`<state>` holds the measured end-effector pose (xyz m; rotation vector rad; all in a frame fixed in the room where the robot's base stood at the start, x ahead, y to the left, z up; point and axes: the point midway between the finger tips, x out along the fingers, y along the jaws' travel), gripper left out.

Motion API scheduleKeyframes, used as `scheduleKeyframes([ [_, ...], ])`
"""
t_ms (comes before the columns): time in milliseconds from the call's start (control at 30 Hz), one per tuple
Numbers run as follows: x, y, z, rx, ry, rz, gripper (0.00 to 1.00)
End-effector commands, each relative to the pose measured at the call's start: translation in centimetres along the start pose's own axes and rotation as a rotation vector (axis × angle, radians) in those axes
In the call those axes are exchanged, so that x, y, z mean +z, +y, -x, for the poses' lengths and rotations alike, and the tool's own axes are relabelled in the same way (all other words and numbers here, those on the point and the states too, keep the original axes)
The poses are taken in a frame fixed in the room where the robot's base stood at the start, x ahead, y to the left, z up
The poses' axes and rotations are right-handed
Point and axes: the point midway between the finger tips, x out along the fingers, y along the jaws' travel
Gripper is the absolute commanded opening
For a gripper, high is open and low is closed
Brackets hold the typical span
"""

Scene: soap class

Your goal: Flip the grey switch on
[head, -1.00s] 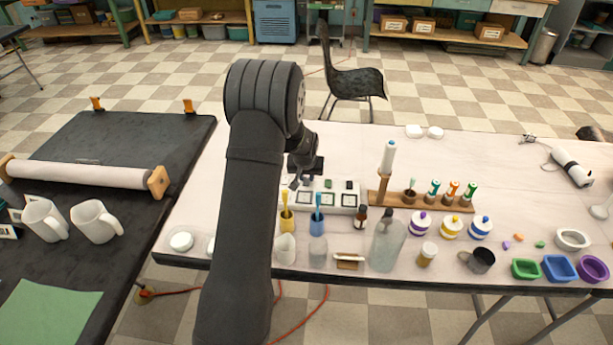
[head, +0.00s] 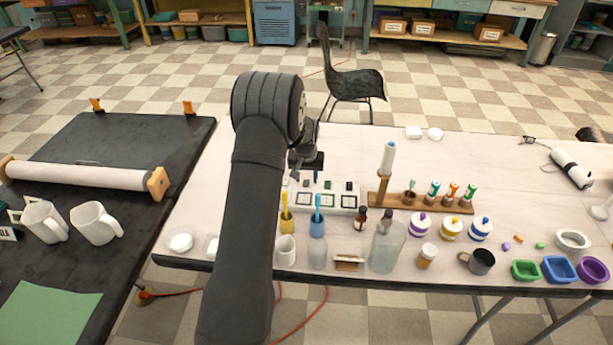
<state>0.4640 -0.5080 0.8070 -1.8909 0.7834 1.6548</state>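A white switch box (head: 343,198) lies on the pale table behind the yellow and blue cups. Small dark switches show along its back edge, one of them a dark switch (head: 349,186) at the right, with square dark-framed panels in front of them. I cannot tell which switch is the grey one or how any is set. My gripper (head: 306,176) points down just above the left back part of the box and hides some of it. Whether it touches a switch, and whether its fingers are apart, is too small to tell. It holds nothing visible.
A yellow cup (head: 287,224) and a blue cup (head: 318,228) with brushes stand close in front of the box. A wooden rack (head: 420,203) with coloured tubes is to its right. A clear bottle (head: 386,246) and a brown bottle (head: 360,219) stand nearby.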

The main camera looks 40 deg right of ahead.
Motion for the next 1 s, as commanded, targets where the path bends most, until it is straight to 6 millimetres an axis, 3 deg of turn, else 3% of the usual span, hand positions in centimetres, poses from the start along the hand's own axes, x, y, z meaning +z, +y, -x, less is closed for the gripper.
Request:
scheduleKeyframes([
  [367, -0.1, 0.0, 1.0, 0.000, 0.002, 0.000, 0.42],
  [1000, -0.1, 0.0, 15.0, 0.000, 0.004, 0.000, 0.42],
])
